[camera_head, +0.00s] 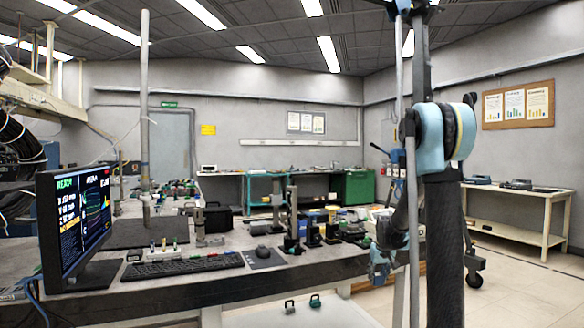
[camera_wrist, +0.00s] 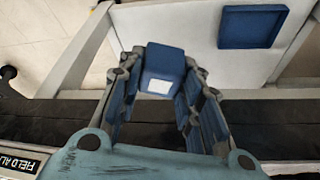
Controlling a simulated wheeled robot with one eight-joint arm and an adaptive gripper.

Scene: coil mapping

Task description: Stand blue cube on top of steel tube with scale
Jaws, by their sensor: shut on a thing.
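A blue cube (camera_wrist: 165,60) with a pale square on one face sits between the fingertips of my gripper (camera_wrist: 160,76) in the wrist view. My gripper is shut on it. In the head view, my gripper (camera_head: 380,265) hangs low by the right end of the long bench; the cube cannot be made out there. A tall grey tube (camera_head: 145,90) stands upright at the left of the bench. I see no scale on it, so I cannot tell if it is the steel tube with scale.
The bench (camera_head: 190,288) carries a monitor (camera_head: 75,225), a keyboard (camera_head: 183,265), a mouse (camera_head: 262,252) and several small fixtures. A blue square tray-like thing (camera_wrist: 250,28) lies on a pale surface in the wrist view. Open floor (camera_head: 520,290) is at the right.

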